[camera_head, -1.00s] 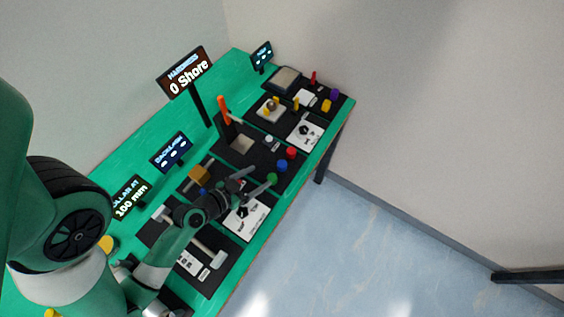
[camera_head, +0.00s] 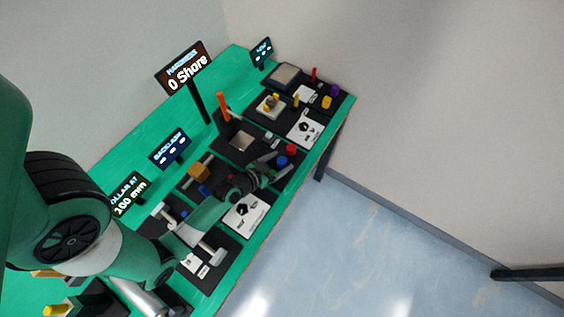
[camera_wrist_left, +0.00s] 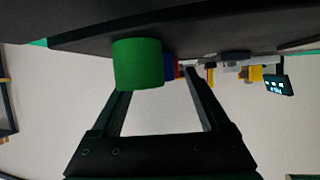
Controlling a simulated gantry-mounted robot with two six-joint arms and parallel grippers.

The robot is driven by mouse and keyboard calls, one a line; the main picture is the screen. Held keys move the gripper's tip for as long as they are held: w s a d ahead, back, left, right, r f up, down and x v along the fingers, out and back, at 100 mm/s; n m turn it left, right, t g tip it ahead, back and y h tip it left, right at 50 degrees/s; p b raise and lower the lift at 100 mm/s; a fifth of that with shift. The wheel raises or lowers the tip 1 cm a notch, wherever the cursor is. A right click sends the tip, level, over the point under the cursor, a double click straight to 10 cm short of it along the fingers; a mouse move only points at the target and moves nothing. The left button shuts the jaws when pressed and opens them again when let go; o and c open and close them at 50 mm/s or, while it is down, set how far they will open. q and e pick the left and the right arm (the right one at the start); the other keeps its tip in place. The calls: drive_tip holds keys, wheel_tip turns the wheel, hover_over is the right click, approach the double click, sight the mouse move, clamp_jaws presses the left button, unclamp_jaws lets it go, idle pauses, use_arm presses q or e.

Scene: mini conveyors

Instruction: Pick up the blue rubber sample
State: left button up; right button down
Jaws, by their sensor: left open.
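The blue rubber sample (camera_head: 282,161) is a small cylinder on the black mat, beside the red sample (camera_head: 291,149). My left gripper (camera_head: 276,165) is open and low over the mat, with its fingers close to the blue sample. In the left wrist view, the blue sample (camera_wrist_left: 169,68) shows between the fingers (camera_wrist_left: 158,85), partly hidden behind the green sample (camera_wrist_left: 138,63). The green sample stands nearer the camera and overlaps the left-hand finger. I cannot tell whether either finger touches a sample. My right gripper is not in view.
The hardness display (camera_head: 184,70) stands behind the mat on the green table (camera_head: 130,150). Open floor lies to the right.

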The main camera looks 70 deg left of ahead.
sight(278, 169)
use_arm(q)
clamp_jaws()
idle(0.3)
drive_tip(key=shift+r, duration=0.1)
drive_tip(key=shift+r, duration=0.25)
drive_tip(key=r+p, duration=0.1)
drive_tip(key=r, duration=0.1)
drive_tip(key=r+p, duration=0.1)
drive_tip(key=r, duration=0.1)
drive_tip(key=shift+s+d+p, duration=0.3)
drive_tip(key=shift+s, duration=0.1)
drive_tip(key=s+r, duration=0.1)
drive_tip(key=s+d+r+p, duration=0.1)
drive_tip(key=r, duration=0.1)
drive_tip(key=s+d+r+p, duration=0.1)
drive_tip(key=shift+d+r, duration=0.1)
drive_tip(key=shift+r, duration=0.05)
drive_tip(key=d+p+v, duration=0.1)
drive_tip(key=v, duration=0.9)
drive_tip(key=shift+w+d+p, duration=0.2)
drive_tip(key=shift+d+p, duration=0.1)
